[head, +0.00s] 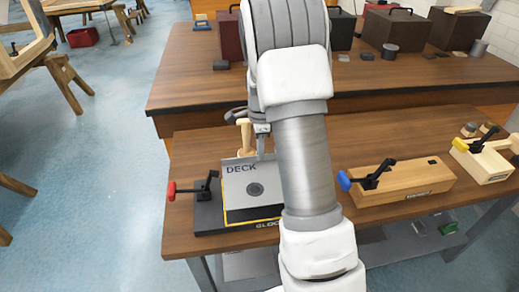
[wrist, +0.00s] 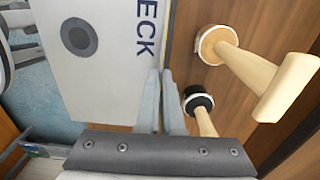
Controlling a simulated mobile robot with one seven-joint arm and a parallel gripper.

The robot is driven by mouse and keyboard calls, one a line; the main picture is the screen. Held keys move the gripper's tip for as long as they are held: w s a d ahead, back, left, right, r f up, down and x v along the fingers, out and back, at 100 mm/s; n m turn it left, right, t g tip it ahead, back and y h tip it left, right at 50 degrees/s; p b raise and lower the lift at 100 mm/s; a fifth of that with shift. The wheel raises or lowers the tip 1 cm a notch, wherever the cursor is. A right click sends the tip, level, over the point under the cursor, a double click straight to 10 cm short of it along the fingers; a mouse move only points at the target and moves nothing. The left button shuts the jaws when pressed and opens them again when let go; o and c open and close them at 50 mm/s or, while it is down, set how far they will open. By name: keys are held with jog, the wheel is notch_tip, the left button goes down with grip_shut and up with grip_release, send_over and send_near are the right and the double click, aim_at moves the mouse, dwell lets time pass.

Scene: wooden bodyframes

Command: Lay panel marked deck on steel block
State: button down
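The grey panel marked deck (head: 240,184), with a dark round spot, lies over a dark block (head: 207,216) at the front of the bench. A yellow line shows along its front edge. My gripper (head: 262,150) is at the panel's back edge. In the wrist view the panel (wrist: 105,90) fills the left side. The fingers of my gripper (wrist: 162,75) are close together, shut on the panel's edge. My arm hides the panel's right side in the head view. Whether the panel rests fully flat on the block is hard to tell.
A red-handled clamp (head: 190,188) stands at the block's left. A wooden block with a blue-handled clamp (head: 402,184) stands to the right. Wooden-handled tools (wrist: 250,70) stand close beside the gripper. Boxes line the back bench.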

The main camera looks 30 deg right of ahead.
aim_at(260, 165)
notch_tip(260, 165, down, 4)
jog(key=b, duration=0.3)
jog(key=shift+f, duration=0.1)
jog(key=shift+f+b, duration=0.4)
jog(key=shift+f, duration=0.45)
jog(key=shift+f, duration=0.2)
dwell(1.0)
jog(key=shift+c, duration=2.2)
grip_release()
jog(key=shift+r+p, duration=0.1)
jog(key=shift+p, duration=0.2)
jog(key=shift+r+p, duration=2.6)
jog(key=shift+r, duration=0.8)
